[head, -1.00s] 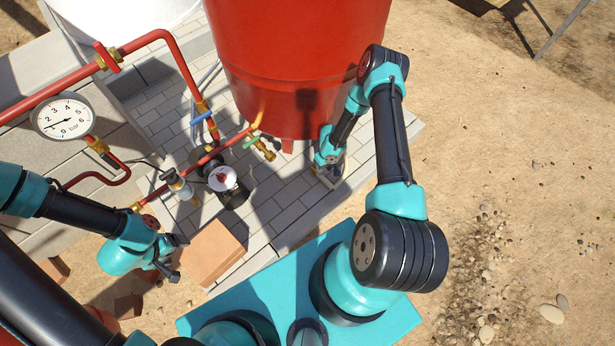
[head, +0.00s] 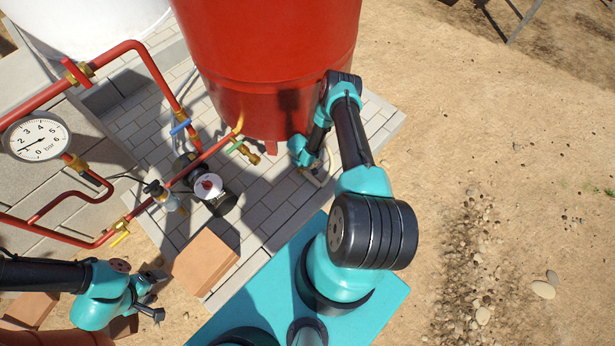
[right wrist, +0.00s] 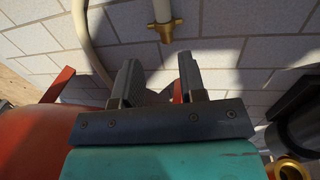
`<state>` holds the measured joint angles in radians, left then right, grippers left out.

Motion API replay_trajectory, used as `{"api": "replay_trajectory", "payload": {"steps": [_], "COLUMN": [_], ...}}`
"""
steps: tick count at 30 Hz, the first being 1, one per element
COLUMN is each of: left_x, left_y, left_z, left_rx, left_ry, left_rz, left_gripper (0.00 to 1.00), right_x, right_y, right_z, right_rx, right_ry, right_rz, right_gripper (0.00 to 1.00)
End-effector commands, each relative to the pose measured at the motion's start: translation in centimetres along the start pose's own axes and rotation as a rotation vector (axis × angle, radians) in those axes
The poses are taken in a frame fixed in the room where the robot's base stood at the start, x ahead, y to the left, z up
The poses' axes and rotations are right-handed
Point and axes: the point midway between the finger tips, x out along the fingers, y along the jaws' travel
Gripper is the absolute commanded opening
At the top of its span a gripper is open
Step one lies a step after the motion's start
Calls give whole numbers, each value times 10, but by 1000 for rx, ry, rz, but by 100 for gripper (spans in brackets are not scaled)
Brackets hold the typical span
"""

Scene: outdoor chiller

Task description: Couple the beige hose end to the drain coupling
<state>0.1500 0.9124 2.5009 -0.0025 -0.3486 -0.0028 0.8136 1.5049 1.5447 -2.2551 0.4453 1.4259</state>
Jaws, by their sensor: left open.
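The beige hose end (right wrist: 165,20), with a winged brass nut, shows ahead of my right gripper (right wrist: 158,66) in the right wrist view. That gripper is open and the gap between its fingers looks empty. In the head view it is small and mostly hidden by its own arm, low beside the red tank. A brass fitting (head: 250,156) by the green handle, apparently the drain coupling, sits at the tank's foot, left of my right arm. My left gripper (head: 156,289) is open and empty at lower left, apart from the fitting.
The red tank (head: 265,70) stands on pale paving (head: 275,195). A terracotta block (head: 205,262) lies near my left gripper. Sandy ground (head: 500,150) at right is open.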

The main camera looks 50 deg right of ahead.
Motion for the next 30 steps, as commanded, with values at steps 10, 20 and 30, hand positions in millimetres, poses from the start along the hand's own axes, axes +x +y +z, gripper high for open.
{"api": "replay_trajectory", "payload": {"steps": [10, 20, 30], "left_x": [0, 0, 0], "left_y": [0, 0, 0], "left_z": [0, 0, 0], "left_rx": [0, 0, 0], "left_ry": [0, 0, 0], "left_rz": [0, 0, 0], "left_gripper": [76, 76, 76], "right_x": [43, 86, 118], "right_y": [-1, -1, -1], "right_z": [1, 1, 1], "right_rx": [1, 1, 0], "right_ry": [-1, -2, -1], "right_rz": [0, -1, -1], "right_gripper": [38, 38, 38]}}
